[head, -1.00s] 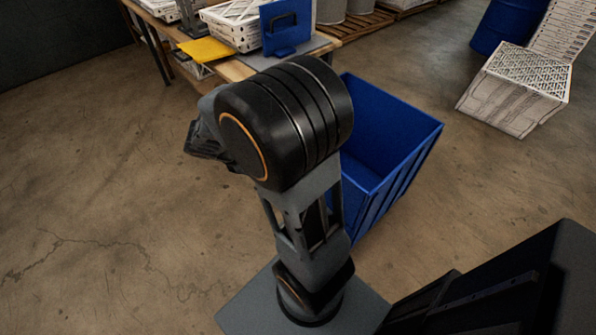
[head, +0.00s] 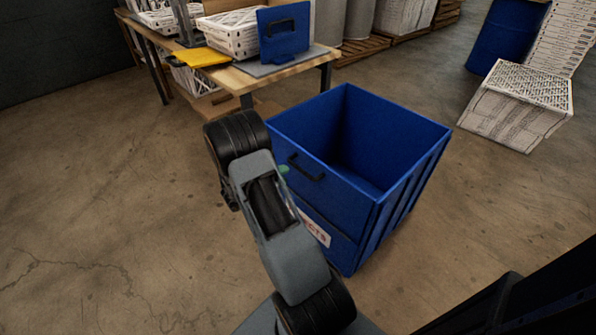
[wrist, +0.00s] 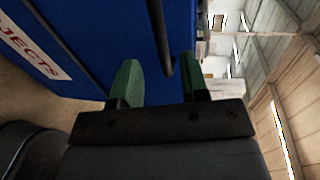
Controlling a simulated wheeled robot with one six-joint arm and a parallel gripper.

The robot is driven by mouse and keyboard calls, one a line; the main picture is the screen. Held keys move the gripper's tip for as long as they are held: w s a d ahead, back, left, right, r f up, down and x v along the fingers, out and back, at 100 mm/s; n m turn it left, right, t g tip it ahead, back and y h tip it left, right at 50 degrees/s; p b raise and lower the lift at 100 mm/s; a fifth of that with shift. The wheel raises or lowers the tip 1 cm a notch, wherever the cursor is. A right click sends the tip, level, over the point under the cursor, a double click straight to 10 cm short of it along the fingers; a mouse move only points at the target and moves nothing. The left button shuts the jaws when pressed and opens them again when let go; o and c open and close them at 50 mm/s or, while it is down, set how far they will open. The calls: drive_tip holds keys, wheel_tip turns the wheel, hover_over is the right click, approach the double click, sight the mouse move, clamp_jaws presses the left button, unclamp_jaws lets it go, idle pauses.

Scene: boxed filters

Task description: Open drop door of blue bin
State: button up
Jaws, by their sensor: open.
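The open-topped blue bin (head: 400,150) stands on the floor. Its front drop door (head: 325,195) is upright and looks flush with the side walls. A black bar handle (head: 306,168) sits near the door's top, and a "REJECTS" label, partly hidden by my arm, is lower down. In the wrist view, my gripper (wrist: 158,78) is open, with green fingers pointing at the blue door (wrist: 95,40). The handle (wrist: 158,35) shows in the gap between the fingers. I cannot tell if they touch it. In the head view only a green fingertip shows beside the handle.
A workbench (head: 235,78) with white boxed filters, a yellow item (head: 203,58) and an upright blue panel (head: 284,34) stands behind the bin. A filter box (head: 517,108) and a blue drum (head: 505,35) are at the right. The floor left of my arm is clear.

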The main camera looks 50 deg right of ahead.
sight(298, 168)
drive_tip(key=b+x, duration=0.1)
drive_tip(key=x, duration=0.7)
clamp_jaws()
idle(0.3)
